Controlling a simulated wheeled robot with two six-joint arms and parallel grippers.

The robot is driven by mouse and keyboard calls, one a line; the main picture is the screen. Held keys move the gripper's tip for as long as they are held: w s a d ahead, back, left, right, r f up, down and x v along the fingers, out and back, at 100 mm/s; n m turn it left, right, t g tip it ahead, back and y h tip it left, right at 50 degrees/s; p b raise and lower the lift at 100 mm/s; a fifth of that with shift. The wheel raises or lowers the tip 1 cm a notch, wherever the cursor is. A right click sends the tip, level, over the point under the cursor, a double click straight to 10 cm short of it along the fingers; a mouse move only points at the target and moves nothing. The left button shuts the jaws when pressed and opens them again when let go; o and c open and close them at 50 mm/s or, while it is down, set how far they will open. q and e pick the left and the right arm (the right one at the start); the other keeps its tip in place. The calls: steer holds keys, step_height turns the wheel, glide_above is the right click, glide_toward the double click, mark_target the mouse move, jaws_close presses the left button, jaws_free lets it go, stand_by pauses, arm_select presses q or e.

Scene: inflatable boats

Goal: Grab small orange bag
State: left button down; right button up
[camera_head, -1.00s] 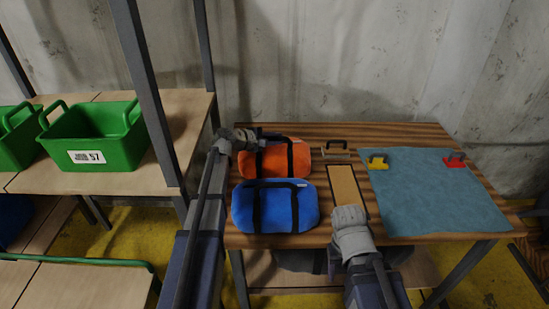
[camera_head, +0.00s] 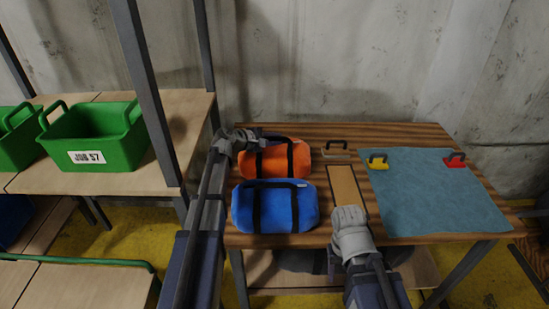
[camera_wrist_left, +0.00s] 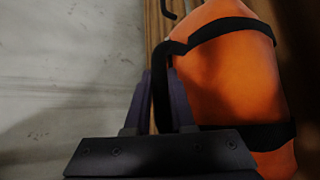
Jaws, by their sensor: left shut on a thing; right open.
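The small orange bag (camera_head: 272,161) lies at the back left of the wooden table, with black straps and a black handle. My left gripper (camera_head: 262,137) reaches over its back left edge. In the left wrist view, the bag (camera_wrist_left: 225,85) fills the right side, and the left gripper's fingers (camera_wrist_left: 167,108) are closed on its black handle strap (camera_wrist_left: 162,95). The bag still appears to rest on the table. My right gripper (camera_head: 348,214) is open and empty over the front of the table; its fingertips are hard to make out.
A blue bag (camera_head: 304,209) lies just in front of the orange one. A tan board (camera_head: 345,188) and a blue mat (camera_head: 435,200) with yellow (camera_head: 378,163) and red (camera_head: 455,161) pieces lie to the right. A green crate (camera_head: 118,150) stands on the left shelf.

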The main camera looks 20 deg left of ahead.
arm_select(q)
steer(key=shift+r, duration=0.1)
stand_by(0.6)
step_height(320, 180, up, 10)
steer(key=p, duration=1)
